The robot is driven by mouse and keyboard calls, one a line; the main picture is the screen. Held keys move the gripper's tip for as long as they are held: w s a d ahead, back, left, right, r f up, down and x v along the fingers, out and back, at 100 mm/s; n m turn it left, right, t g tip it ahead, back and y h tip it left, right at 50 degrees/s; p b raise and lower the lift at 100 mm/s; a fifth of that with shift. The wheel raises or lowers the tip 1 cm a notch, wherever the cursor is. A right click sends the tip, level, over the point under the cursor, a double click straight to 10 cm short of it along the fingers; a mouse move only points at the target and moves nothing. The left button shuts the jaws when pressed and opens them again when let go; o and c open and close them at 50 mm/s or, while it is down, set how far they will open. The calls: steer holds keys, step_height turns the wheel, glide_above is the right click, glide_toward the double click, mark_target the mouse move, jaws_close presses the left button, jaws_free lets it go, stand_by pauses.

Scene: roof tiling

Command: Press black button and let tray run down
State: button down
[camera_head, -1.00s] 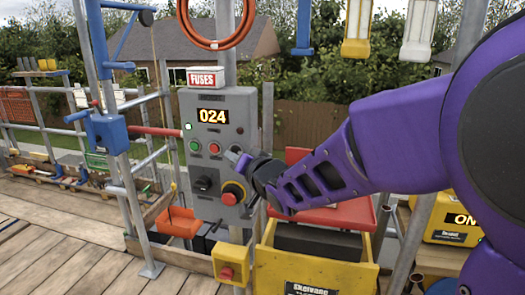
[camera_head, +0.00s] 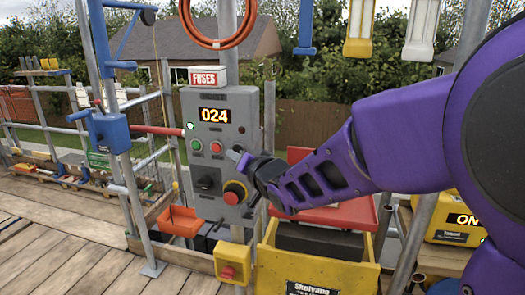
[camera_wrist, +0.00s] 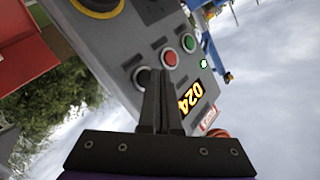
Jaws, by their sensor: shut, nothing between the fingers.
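The grey control box (camera_head: 236,118) has a display reading 024. A green button (camera_head: 195,145) and a red button (camera_head: 215,147) sit below it. The black button (camera_wrist: 141,78) shows in the wrist view, partly covered by my fingers; in the head view my gripper hides it. My gripper (camera_head: 236,154) is shut and empty, its tips at the black button; I cannot tell whether they touch it. I cannot tell which is the task's tray.
A red-and-yellow knob (camera_head: 234,193) and a black switch (camera_head: 205,184) protrude from the box's lower part. A yellow bin (camera_head: 318,268) and a small yellow box (camera_head: 232,264) stand below. Scaffold poles (camera_head: 125,185) rise at left. Plank floor (camera_head: 60,255) is open at left.

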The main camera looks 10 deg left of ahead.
steer(key=shift+w, duration=0.15)
stand_by(0.7)
steer(key=shift+w, duration=0.3)
